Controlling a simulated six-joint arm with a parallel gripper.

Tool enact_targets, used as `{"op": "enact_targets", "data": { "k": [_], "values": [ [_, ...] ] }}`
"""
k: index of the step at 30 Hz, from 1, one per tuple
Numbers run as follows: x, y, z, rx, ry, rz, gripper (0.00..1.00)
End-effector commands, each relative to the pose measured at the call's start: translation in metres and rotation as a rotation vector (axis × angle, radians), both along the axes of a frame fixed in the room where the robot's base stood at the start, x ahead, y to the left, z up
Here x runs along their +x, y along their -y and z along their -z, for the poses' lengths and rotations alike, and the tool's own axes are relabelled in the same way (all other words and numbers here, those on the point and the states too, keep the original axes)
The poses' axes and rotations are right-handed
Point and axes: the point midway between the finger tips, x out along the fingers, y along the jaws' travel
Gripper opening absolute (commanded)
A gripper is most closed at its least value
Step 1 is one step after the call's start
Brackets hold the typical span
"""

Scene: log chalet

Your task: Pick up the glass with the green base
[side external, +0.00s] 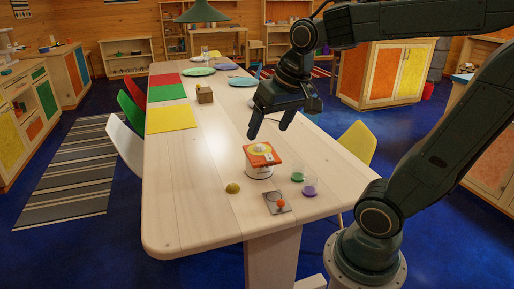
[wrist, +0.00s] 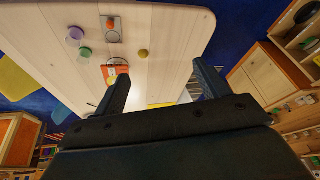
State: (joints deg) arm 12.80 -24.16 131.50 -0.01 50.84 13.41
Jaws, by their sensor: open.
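The glass with the green base (side external: 297,176) stands upright near the table's right front edge. It also shows in the wrist view (wrist: 84,53) at the upper left. A similar glass with a purple base (side external: 310,189) stands right beside it, and it shows in the wrist view (wrist: 76,33) too. My gripper (side external: 268,131) hangs above the table, apart from the glass, with its fingers pointing down. In the wrist view my gripper (wrist: 161,75) has its two fingers wide apart and nothing between them.
An orange-covered book or box (side external: 262,155) lies on a white round container (side external: 261,172) left of the glasses. A yellow-green ball (side external: 233,188) and a small grey board (side external: 279,204) with an orange ball are nearby. The table's front left (side external: 185,225) is clear.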

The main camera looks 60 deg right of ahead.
Motion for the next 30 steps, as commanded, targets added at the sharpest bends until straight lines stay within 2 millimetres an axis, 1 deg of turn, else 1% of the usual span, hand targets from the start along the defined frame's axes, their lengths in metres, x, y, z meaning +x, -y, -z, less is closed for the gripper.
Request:
{"op": "enact_targets", "data": {
  "k": [1, 6, 11, 16, 20, 24, 30],
  "values": [
    [0.009, 0.01, 0.002, 0.013, -0.015, 0.053, 0.74],
    [0.034, 0.044, 0.008, 0.055, -0.046, 0.224, 0.74],
    [0.053, 0.079, 0.019, 0.093, -0.074, 0.386, 0.74],
    [0.07, 0.121, 0.036, 0.134, -0.101, 0.559, 0.74],
    [0.078, 0.155, 0.052, 0.165, -0.12, 0.691, 0.74],
    [0.082, 0.193, 0.073, 0.198, -0.141, 0.834, 0.74],
    [0.08, 0.248, 0.108, 0.245, -0.167, 1.04, 0.74]
  ]
}}
